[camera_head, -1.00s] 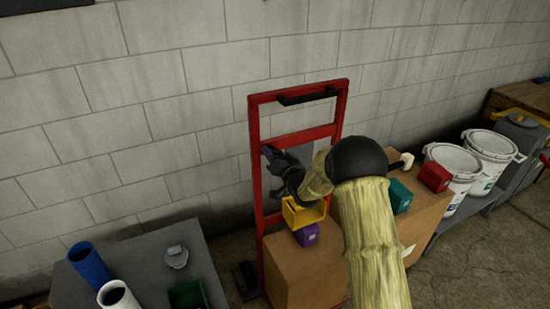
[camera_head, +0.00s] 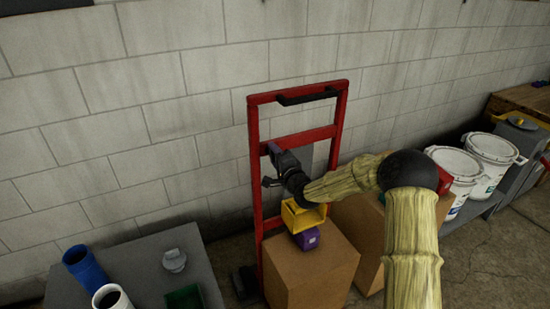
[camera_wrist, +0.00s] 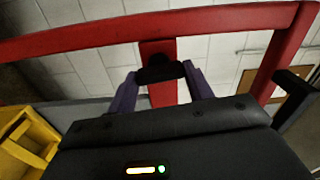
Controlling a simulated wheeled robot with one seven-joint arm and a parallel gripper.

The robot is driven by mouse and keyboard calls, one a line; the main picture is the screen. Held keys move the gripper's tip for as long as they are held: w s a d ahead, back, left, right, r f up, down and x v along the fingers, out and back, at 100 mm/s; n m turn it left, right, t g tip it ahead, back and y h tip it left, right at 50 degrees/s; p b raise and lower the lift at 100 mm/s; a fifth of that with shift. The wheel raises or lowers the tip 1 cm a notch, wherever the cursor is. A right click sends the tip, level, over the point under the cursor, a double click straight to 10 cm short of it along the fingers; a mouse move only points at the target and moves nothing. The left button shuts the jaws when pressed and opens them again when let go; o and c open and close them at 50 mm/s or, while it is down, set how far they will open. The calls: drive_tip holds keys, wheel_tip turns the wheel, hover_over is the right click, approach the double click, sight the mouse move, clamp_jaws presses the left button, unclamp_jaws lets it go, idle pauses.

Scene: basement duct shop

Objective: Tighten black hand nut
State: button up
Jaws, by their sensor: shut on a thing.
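The black hand nut (camera_wrist: 161,73) shows in the wrist view between my two purple-grey fingers, in front of a red upright of the hand truck. My gripper (camera_wrist: 160,80) is shut on it, one finger on each side. In the head view my gripper (camera_head: 272,163) is at the left side of the red hand truck (camera_head: 256,210), just below its middle crossbar. The nut itself is hidden there behind my gripper and wrist. The threads and how far the nut is turned do not show.
White buckets (camera_head: 492,155) stand at the right. A grey table (camera_head: 140,255) at lower left holds blue and white cylinders. The block wall is close behind the truck.

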drive_tip(key=shift+m, duration=0.7)
drive_tip(key=o, duration=1)
drive_tip(key=shift+s+d, duration=0.1)
drive_tip(key=b+v, duration=0.1)
drive_tip(key=v, duration=1.6)
drive_tip(key=shift+s, duration=0.1)
